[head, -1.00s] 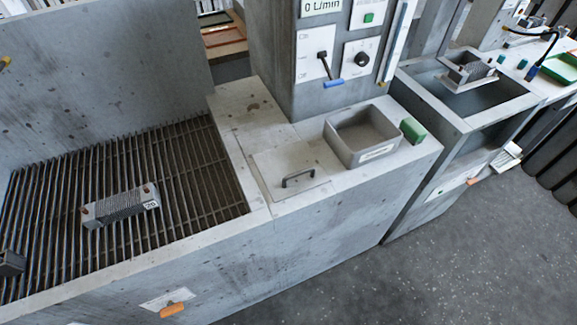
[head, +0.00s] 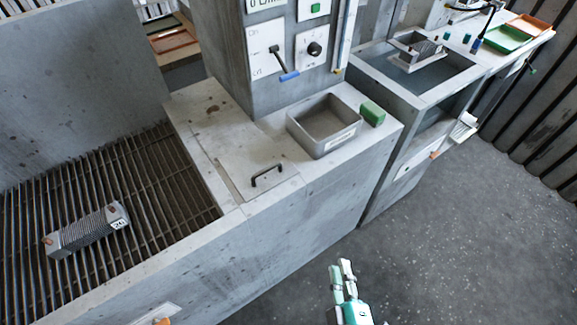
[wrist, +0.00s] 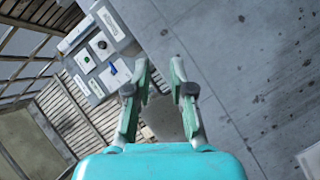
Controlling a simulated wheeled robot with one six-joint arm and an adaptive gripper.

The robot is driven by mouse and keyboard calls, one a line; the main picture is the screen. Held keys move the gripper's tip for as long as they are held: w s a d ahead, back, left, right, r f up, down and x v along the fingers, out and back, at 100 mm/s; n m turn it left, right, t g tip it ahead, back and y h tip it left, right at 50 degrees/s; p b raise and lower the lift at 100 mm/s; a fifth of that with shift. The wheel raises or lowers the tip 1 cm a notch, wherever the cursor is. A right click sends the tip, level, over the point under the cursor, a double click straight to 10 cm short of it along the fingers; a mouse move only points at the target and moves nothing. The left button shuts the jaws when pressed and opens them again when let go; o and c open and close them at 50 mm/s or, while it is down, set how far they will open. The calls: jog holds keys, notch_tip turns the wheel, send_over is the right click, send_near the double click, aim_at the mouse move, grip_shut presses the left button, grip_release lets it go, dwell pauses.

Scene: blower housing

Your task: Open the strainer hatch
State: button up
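The strainer hatch (head: 235,178) is a flat square grey plate set flush in the top of the concrete bench, lying shut. Its dark bar handle (head: 267,175) stands up near its right side. My gripper (head: 344,266) shows at the bottom of the head view, in front of the bench and apart from the handle, lower right of it. In the wrist view my gripper (wrist: 160,92) has its two fingers spread, with nothing between them. The hatch and handle cannot be made out in the wrist view.
A grey open bin (head: 325,124) and a green block (head: 372,113) stand right of the hatch. A control column with a blue-tipped lever (head: 288,76) rises behind. A slatted grate (head: 160,190) with a finned block (head: 88,232) lies left. The floor (head: 450,230) at right is clear.

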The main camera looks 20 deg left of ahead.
jog(key=w+a+r+n+y, duration=0.1)
jog(key=w+a+r+n, duration=0.4)
jog(key=a, duration=0.4)
jog(key=n+y, duration=0.1)
jog(key=n, duration=0.3)
send_near(269, 167)
jog(key=x, duration=1)
jog(key=shift+a+f, duration=0.1)
jog(key=shift+f, duration=0.2)
grip_shut()
